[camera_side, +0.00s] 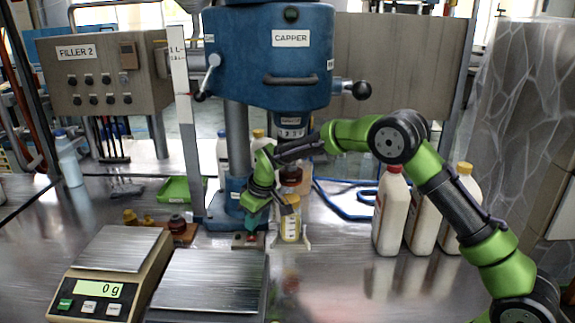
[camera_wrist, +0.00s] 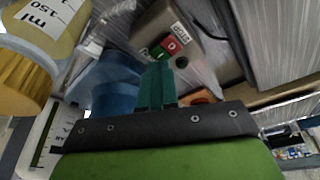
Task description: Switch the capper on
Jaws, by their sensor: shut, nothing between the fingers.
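The blue capper (camera_side: 290,62) stands at the back centre, with its column and head above a small bottle of yellow oil (camera_side: 290,226). The switch box (camera_side: 241,242) sits on the table left of the bottle. In the wrist view the switch box (camera_wrist: 208,62) shows a green button (camera_wrist: 157,54) and a red button (camera_wrist: 172,44) side by side. My gripper (camera_side: 253,222) is shut and empty, its teal fingertips just above the switch box. In the wrist view the fingertips (camera_wrist: 158,72) are close to the green button; I cannot tell whether they touch it.
A scale reading 0 g (camera_side: 100,290) and a metal plate (camera_side: 210,280) are at the front left. White bottles (camera_side: 392,215) stand at the right. A green tray (camera_side: 180,190) and the grey filler panel (camera_side: 98,75) are behind to the left. The oil bottle (camera_wrist: 45,30) is close beside my gripper.

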